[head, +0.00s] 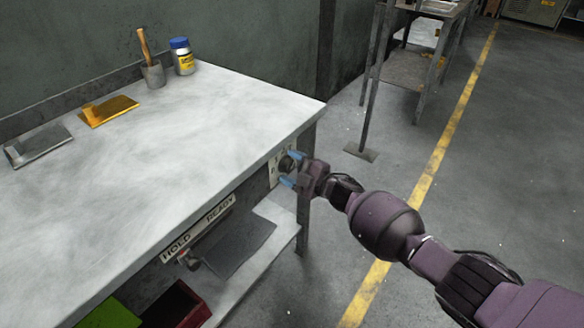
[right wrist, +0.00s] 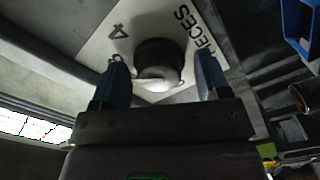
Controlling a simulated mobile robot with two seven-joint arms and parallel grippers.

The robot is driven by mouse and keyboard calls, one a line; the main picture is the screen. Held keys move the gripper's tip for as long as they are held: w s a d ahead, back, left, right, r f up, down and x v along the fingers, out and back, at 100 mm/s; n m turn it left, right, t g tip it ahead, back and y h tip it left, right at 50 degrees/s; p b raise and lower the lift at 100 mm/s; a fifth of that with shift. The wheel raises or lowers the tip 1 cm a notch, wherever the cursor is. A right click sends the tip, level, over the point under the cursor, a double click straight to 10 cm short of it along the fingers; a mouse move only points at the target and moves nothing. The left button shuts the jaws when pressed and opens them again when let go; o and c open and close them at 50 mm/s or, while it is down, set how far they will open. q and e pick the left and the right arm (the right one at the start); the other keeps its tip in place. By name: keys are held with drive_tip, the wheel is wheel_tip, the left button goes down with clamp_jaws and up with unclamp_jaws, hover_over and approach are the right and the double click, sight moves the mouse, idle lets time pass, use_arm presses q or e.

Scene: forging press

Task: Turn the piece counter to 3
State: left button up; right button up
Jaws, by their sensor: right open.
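The piece counter is a dark round knob (head: 286,163) on a pale dial plate (head: 274,172) at the front edge of the workbench, near its right corner. In the right wrist view the knob (right wrist: 158,62) sits between my fingers, and the plate (right wrist: 100,45) shows a 4 and the letters "IECES". Other numbers are covered or too small to read. My right gripper (head: 291,169) is open, with its blue fingertips on either side of the knob; in the right wrist view the gripper (right wrist: 160,85) shows gaps beside the knob. My left gripper is not in view.
A HOLD/READY strip (head: 198,228) is below the front edge.

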drive_tip(key=shift+s+d+r, duration=0.15)
drive_tip(key=shift+s+d, duration=0.1)
drive_tip(key=shift+d, duration=0.3)
use_arm(q)
drive_tip(key=p, duration=0.1)
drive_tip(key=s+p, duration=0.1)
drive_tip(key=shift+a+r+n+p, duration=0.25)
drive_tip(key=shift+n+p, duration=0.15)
use_arm(e)
drive_tip(key=v, duration=0.9)
drive_tip(key=shift+s+d, duration=0.2)
drive_tip(key=shift+s, duration=0.1)
